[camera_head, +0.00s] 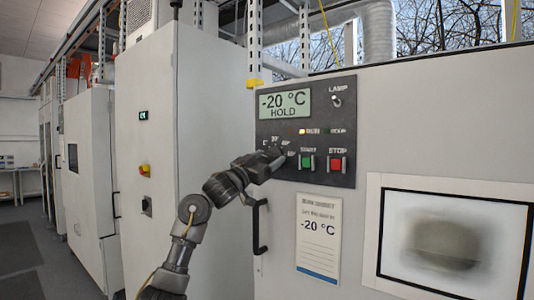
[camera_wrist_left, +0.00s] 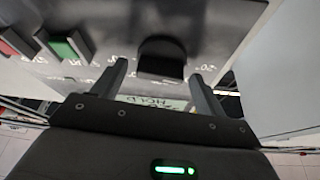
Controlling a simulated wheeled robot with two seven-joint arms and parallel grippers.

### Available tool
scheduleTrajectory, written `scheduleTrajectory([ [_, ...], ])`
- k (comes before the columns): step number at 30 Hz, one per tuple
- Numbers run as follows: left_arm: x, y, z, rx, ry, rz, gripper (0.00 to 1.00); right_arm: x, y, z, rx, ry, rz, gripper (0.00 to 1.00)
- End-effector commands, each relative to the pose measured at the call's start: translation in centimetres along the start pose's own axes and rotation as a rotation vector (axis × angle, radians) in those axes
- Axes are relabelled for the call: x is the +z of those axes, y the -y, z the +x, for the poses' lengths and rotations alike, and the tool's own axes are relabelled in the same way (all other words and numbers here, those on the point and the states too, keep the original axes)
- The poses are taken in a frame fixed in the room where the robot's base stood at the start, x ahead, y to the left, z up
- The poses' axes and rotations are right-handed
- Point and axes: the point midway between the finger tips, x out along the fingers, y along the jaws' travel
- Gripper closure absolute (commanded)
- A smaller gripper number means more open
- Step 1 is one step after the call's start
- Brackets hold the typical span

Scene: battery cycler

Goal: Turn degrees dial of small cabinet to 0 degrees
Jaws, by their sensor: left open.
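The small cabinet (camera_head: 370,105) has a dark control panel (camera_head: 349,122) on its front. Its display (camera_head: 285,104) reads "-20 °C HOLD". The black degrees dial (camera_wrist_left: 162,55) shows in the wrist view between the two fingers, with white scale marks around it. In the head view my left gripper (camera_head: 268,160) is at the panel's lower left and hides the dial. It is open, one finger on each side of the dial; I cannot tell whether they touch it. The dial's exact setting cannot be read. My right gripper is not in view.
The green START button (camera_head: 308,162) and red STOP button (camera_head: 337,163) sit right of the gripper. A LAMP toggle (camera_head: 337,101) is above. A black door handle (camera_head: 260,228), a "-20 °C" card (camera_head: 319,262) and a window (camera_head: 450,240) are below. A tall cabinet (camera_head: 215,120) stands left.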

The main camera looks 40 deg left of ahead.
Motion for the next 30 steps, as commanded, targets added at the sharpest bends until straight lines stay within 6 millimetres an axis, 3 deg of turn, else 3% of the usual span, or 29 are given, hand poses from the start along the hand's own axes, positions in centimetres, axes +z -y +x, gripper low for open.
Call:
scheduleTrajectory([
  [11,0.06,0.0,0.57,-0.001,0.0,0.001,0.27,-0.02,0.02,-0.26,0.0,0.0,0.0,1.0],
  [22,0.08,0.2,0.54,-0.001,0.001,0.002,0.72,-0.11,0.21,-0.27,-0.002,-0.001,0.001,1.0],
  [30,-0.1,0.16,0.58,0.023,0.001,0.062,0.72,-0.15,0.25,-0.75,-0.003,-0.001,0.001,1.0],
])
